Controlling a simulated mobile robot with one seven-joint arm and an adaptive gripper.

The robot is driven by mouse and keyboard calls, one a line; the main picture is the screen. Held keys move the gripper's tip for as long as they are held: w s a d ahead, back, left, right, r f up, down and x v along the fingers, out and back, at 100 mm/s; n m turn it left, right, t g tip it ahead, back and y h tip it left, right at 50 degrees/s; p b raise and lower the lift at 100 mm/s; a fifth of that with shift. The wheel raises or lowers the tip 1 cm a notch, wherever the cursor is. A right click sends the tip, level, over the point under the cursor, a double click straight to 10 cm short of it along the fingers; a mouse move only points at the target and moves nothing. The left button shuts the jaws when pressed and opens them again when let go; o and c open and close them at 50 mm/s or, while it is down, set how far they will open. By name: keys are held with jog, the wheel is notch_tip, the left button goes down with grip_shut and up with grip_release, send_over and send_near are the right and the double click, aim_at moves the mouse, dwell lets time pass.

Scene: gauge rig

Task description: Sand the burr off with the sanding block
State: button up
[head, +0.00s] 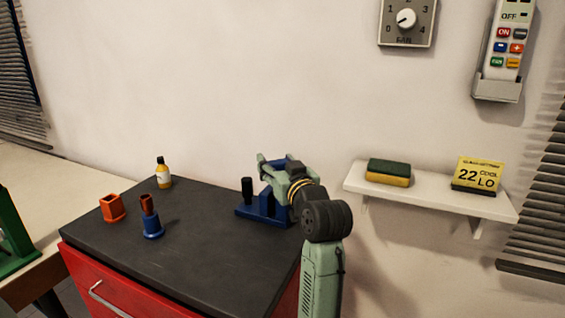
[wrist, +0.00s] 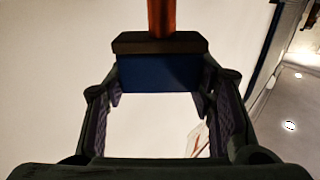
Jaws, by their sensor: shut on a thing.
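My gripper (head: 272,164) is above the blue stand (head: 250,211) at the back right of the dark cabinet top. In the wrist view my gripper (wrist: 160,88) is shut on a blue block with a brown edge (wrist: 157,72), which looks like the sanding block. A narrow orange-red piece (wrist: 161,18) meets the brown edge in that view; I cannot tell whether it touches it or lies behind. In the head view my arm and gripper hide most of the block and part of the stand. I cannot make out the burr.
A blue holder with an orange-brown post (head: 153,230), an orange square cup (head: 112,209) and a yellow bottle (head: 164,178) stand on the left of the cabinet top (head: 205,255). A wall shelf (head: 430,197) holds a sponge (head: 388,174) and a yellow sign (head: 479,174). The front middle is clear.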

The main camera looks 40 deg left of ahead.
jog(key=shift+s+a+f, duration=0.3)
jog(key=shift+s+a, duration=0.2)
jog(key=shift+s, duration=0.1)
jog(key=shift+w, duration=0.1)
jog(key=shift+w+d, duration=0.5)
jog(key=shift+w, duration=0.2)
jog(key=shift+w+d, duration=0.45)
jog(key=shift+w, duration=0.2)
jog(key=shift+s+a, duration=0.1)
jog(key=shift+s+a+f+p, duration=0.1)
jog(key=shift+s+a+p, duration=0.1)
jog(key=shift+s+a, duration=0.4)
jog(key=shift+s+a+p, duration=0.2)
jog(key=shift+s+a, duration=0.1)
jog(key=shift+s, duration=0.45)
jog(key=shift+w+d, duration=0.1)
jog(key=shift+w, duration=0.05)
